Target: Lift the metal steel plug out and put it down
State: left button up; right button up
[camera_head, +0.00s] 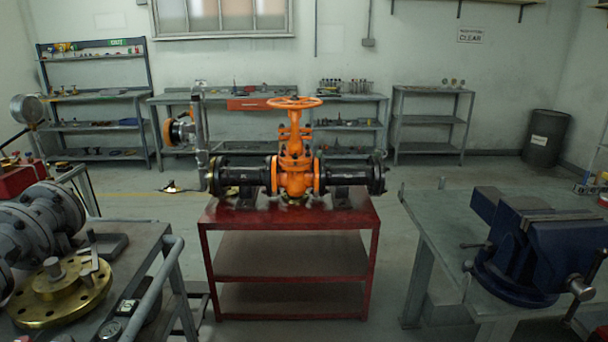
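A short grey metal cylinder, which looks like the steel plug (54,267), stands upright in the centre of a round brass flange (85,301). The flange lies flat on the grey cart (150,236) at the lower left. A grey caliper-like tool rests on the flange, to the right of the cylinder. How deep the cylinder sits in the flange cannot be seen. Neither of my grippers is in view.
Large grey flanged pipework (40,226) stands close behind the brass flange. An orange gate valve (295,165) with black pipes sits on a red table (290,222) in the middle. A blue vise (540,240) is on the right bench, whose left part is clear.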

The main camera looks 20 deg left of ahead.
aim_at(52, 266)
jog(key=i+u, duration=0.3)
jog(key=u, duration=0.15)
jog(key=i+l+u, duration=0.15)
jog(key=i+u, duration=0.15)
jog(key=u, duration=0.15)
jog(key=i+l+u, duration=0.2)
jog(key=u, duration=0.3)
jog(key=i+l+u, duration=0.3)
jog(key=u, duration=0.15)
jog(key=i+l+u, duration=0.25)
jog(key=l+u, duration=0.25)
jog(key=l, duration=0.15)
jog(key=i+l+u, duration=0.25)
jog(key=l+u, duration=0.25)
jog(key=l, duration=0.2)
